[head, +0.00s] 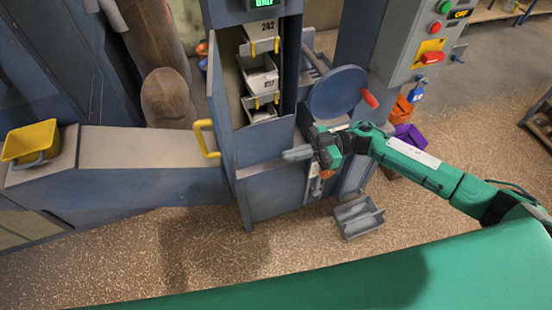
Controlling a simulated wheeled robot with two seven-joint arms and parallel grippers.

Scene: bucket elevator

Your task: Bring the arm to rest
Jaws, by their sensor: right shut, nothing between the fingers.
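My right gripper (297,153) reaches in from the right on its green arm. It is shut and empty, its grey fingers pointing left in front of the blue-grey elevator casing (262,147). The hand is just below the blue handwheel (338,93), which has a red knob (369,97). My left gripper is not in view.
The casing's door with a yellow handle (206,138) stands open at the left. A loose grey bucket (358,216) lies on the grain-strewn floor below my arm. A yellow scoop (30,142) rests on the left housing. A control panel (424,35) stands at the upper right.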

